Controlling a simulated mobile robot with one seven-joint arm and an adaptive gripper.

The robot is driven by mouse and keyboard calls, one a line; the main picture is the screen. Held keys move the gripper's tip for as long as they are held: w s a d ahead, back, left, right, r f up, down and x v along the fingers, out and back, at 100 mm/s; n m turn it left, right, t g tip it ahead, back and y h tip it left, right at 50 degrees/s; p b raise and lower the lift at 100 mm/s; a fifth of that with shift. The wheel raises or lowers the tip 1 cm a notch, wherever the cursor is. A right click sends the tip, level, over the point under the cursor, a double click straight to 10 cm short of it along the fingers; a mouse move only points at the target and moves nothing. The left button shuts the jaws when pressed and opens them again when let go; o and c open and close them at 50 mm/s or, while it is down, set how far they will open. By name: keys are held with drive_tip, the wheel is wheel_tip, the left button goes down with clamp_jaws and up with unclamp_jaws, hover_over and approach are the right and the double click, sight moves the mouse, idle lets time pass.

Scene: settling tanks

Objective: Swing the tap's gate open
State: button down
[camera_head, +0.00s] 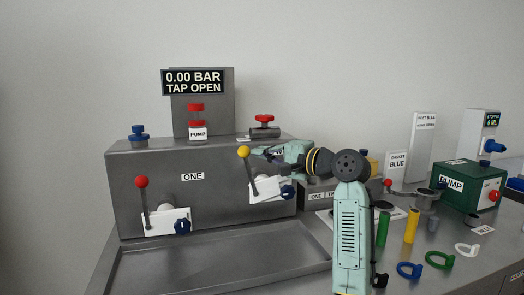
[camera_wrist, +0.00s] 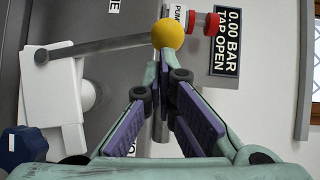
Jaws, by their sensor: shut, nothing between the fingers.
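The grey tank block marked ONE (camera_head: 215,200) carries two white plates with levers. The right plate (camera_head: 268,190) has a lever with a yellow ball knob (camera_head: 244,152) and a blue knob (camera_head: 287,192). The left plate (camera_head: 160,222) has a lever with a red ball knob (camera_head: 141,182). I cannot tell which part is the gate. My gripper (camera_head: 257,151) is shut and empty, its tips close beside the yellow ball. In the wrist view the tips (camera_wrist: 165,64) lie just below the yellow ball (camera_wrist: 168,34); I cannot tell whether they touch. The display (camera_head: 192,82) reads 0.00 BAR, TAP OPEN.
A red-handled valve (camera_head: 264,121), a blue knob (camera_head: 138,133) and a red PUMP button (camera_head: 196,110) stand on top. A grey tray (camera_head: 215,265) lies in front. Right are coloured cylinders, rings and a green PUMP box (camera_head: 468,185). The air above the block is free.

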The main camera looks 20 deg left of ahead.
drive_tip(key=s+a+f+n+h+p, duration=0.2)
drive_tip(key=s+a+n+h, duration=0.2)
drive_tip(key=a, duration=0.3)
drive_tip(key=shift+s+a+f+n+h, duration=0.2)
drive_tip(key=shift+s+a+n+h, duration=0.1)
drive_tip(key=shift+s+n, duration=0.3)
drive_tip(key=shift+p, duration=0.35)
